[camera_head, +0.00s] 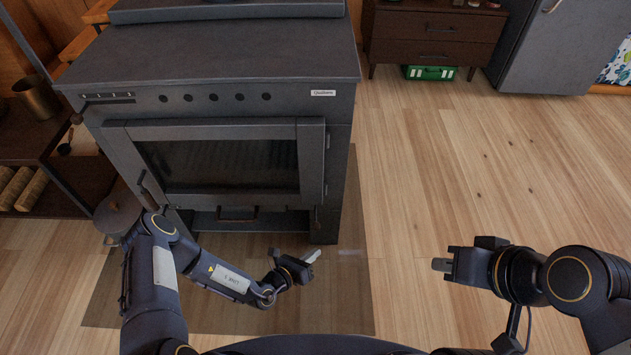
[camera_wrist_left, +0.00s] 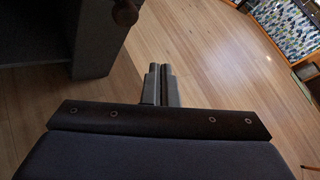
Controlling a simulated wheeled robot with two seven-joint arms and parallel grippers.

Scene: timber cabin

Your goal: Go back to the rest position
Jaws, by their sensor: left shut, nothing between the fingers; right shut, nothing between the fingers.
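My left gripper (camera_head: 313,256) is in front of the lower right part of the stove, over the dark floor mat. In the left wrist view its two fingers (camera_wrist_left: 159,85) are together with nothing between them. My right gripper (camera_head: 440,265) is at the right of the head view, above the bare wooden floor, pointing left. Its fingers are shut and it holds nothing. The two grippers are well apart.
A dark stove (camera_head: 215,55) with a glass oven door stands close in front on the left. A metal pot (camera_head: 117,216) is by its lower left corner. A shelf with logs (camera_head: 35,190) is at far left. A drawer cabinet (camera_head: 432,38) stands behind. The floor at right is clear.

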